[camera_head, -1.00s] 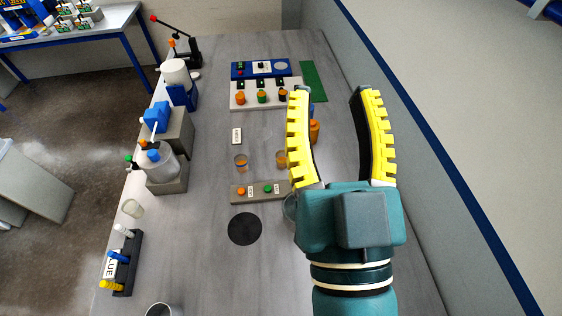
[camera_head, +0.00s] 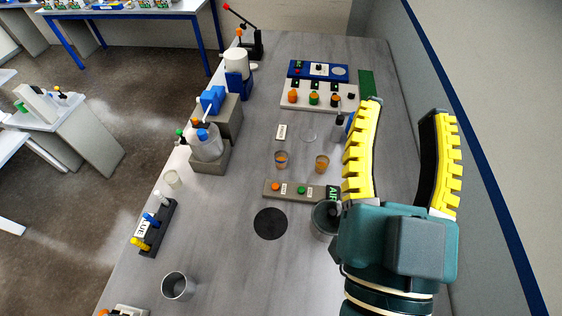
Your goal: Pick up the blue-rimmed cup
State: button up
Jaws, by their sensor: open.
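Two small clear cups with amber liquid stand on the grey bench, left of my gripper. The left cup (camera_head: 281,158) seems to have a bluish rim; it is small, so the colour is not certain. The right cup (camera_head: 322,164) seems to have an orange-toned rim. My gripper (camera_head: 407,108) is at the right of the view, over the right part of the bench, with its yellow-padded fingers wide apart and nothing between them. It is clear of both cups.
A button bar (camera_head: 290,190) lies just in front of the cups. A metal container (camera_head: 325,218) stands beside my gripper, partly hidden by it. A dispenser (camera_head: 207,140) stands left, a knob panel (camera_head: 318,97) behind.

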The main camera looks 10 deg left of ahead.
jog(key=o, duration=0.9)
